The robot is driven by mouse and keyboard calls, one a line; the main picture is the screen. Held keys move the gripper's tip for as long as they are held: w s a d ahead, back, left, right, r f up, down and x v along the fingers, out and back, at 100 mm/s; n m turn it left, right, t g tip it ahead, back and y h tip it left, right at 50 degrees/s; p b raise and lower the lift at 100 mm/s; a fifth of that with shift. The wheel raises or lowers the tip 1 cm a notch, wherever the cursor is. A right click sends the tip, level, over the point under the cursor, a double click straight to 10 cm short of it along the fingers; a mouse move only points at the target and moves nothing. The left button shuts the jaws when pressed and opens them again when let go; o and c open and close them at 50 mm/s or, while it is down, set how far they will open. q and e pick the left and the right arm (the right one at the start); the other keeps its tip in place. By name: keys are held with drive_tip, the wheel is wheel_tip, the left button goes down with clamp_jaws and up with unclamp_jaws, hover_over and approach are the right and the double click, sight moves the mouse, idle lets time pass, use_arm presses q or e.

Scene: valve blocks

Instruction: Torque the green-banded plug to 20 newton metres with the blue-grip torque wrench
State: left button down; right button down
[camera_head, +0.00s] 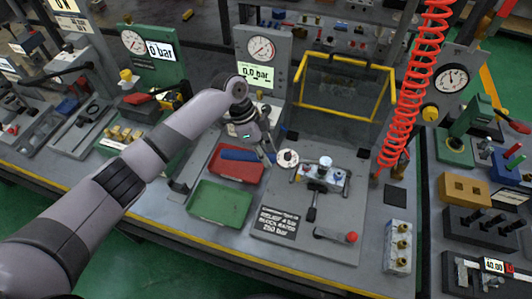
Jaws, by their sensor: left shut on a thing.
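My left gripper (267,157) comes in from the left and is shut on the torque wrench, above the bench left of the valve block. The wrench's blue grip (237,155) points left over the red tray. A round pale head (288,158) shows just right of the fingers and seems to be the wrench's far end. The silver valve block (333,178) sits on a grey plate, with a domed top fitting and dark and red parts. I cannot make out a green band on any plug at this size. My right gripper is not in view.
A red tray (237,170) and a green tray (220,203) lie left of the plate (287,239). A red-knobbed lever (335,236) lies in front of the block. A yellow-framed guard (340,108) stands behind. A red coiled hose (412,80) hangs at right. A gauge panel reads 0.0 bar (258,76).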

use_arm(q)
drive_tip(key=shift+r+p, duration=3.5)
drive_tip(key=shift+r, duration=0.45)
